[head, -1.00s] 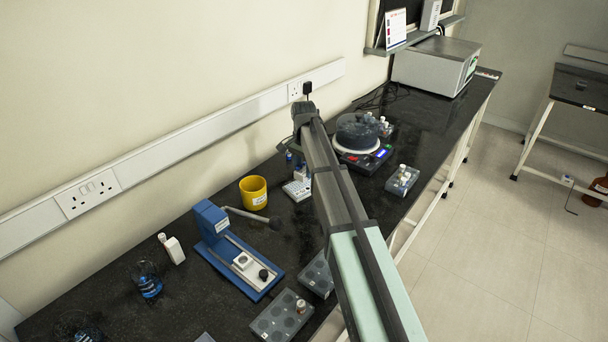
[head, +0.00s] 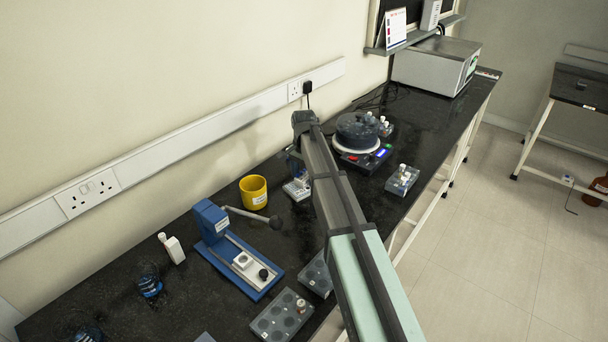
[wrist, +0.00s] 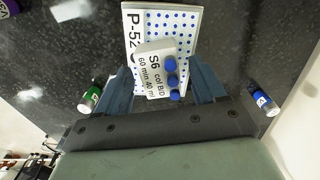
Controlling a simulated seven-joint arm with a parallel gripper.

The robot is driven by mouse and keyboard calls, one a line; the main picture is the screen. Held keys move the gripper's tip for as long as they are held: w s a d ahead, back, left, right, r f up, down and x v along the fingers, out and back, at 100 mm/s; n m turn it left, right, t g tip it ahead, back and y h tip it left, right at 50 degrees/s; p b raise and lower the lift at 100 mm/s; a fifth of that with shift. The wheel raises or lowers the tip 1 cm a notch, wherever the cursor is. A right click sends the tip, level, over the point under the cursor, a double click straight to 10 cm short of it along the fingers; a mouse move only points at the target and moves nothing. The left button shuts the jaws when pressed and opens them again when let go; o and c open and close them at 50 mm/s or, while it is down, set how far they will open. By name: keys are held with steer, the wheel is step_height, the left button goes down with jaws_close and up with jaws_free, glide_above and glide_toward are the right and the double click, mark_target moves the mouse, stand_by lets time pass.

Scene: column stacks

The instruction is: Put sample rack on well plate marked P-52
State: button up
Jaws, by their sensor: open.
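The well plate marked P-52 (wrist: 137,45) is white with blue dots and lies on the dark bench in the wrist view. The sample rack (wrist: 150,62), a small white block labelled S6 with several blue caps, shows over the plate's near part, between my gripper's fingers. My gripper (wrist: 163,85) is open, with one blue finger on each side of the rack; a gap to the fingers is hard to judge. In the head view my gripper (head: 294,162) is low over the plate (head: 296,192), partly hidden by my arm.
A green-labelled vial (wrist: 90,97) and a blue-labelled vial (wrist: 263,101) lie either side of my gripper. A yellow cup (head: 254,192) and blue press (head: 235,250) stand to the left. A round dark device (head: 357,133) and a grey rack (head: 402,180) stand to the right.

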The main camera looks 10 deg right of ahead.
mark_target(304, 176)
step_height(304, 176, up, 12)
steer(key=shift+r, duration=0.2)
stand_by(0.5)
